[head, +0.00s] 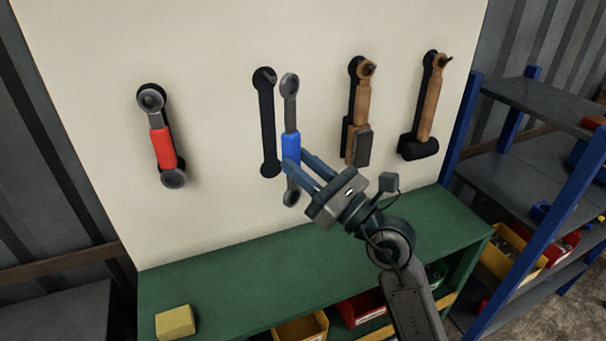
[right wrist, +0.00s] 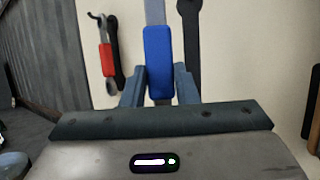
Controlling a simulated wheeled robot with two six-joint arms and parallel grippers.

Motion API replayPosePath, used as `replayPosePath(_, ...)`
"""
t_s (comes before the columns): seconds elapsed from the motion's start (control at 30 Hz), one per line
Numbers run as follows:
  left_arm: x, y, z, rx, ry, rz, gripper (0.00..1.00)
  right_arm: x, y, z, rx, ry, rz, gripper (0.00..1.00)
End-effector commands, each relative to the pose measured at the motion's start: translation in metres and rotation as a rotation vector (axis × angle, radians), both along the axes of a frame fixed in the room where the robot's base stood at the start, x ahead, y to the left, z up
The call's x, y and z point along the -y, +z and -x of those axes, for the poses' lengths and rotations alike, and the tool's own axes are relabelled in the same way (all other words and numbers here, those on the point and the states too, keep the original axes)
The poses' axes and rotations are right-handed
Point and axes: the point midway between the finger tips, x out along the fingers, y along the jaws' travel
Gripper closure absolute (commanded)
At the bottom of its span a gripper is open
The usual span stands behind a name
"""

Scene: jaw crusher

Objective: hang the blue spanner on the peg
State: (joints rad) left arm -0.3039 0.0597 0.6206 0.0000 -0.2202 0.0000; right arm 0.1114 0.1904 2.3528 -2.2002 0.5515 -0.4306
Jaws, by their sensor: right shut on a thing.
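The blue spanner (head: 290,147), grey with a blue grip, is upright in front of the pale board. My right gripper (head: 284,160) is shut on its blue grip; the grip also shows between the fingers in the right wrist view (right wrist: 158,62). The spanner is just right of a black spanner-shaped outline (head: 267,125) on the board. A dark peg (head: 268,76) shows at the top of that outline. The spanner's upper ring (head: 289,84) is to the right of the peg, apart from it in the picture. My left gripper is not in view.
A red-gripped spanner (head: 162,143) hangs at left. A wooden-handled hammer (head: 362,110) and another hammer (head: 427,105) hang at right. Below is a green bench (head: 215,272) with a yellow block (head: 175,322). A blue-framed shelf (head: 520,170) stands at right.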

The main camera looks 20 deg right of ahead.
Motion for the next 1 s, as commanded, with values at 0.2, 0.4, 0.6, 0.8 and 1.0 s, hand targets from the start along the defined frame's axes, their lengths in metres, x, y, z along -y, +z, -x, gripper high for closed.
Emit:
replayPosePath(0.2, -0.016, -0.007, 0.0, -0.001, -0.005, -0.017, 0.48, -0.001, -0.002, -0.013, 0.002, 0.0, -0.001, 1.0)
replayPosePath(0.4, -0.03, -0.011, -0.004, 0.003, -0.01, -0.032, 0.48, -0.001, -0.003, -0.025, 0.001, 0.0, -0.001, 1.0)
replayPosePath(0.6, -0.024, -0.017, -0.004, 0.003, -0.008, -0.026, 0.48, -0.001, -0.004, -0.037, 0.002, 0.0, -0.001, 1.0)
replayPosePath(0.8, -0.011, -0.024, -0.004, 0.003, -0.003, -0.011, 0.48, -0.002, -0.005, -0.049, 0.001, 0.001, 0.0, 1.0)
replayPosePath(1.0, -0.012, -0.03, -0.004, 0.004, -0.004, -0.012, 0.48, -0.002, -0.006, -0.061, 0.002, 0.001, -0.001, 1.0)
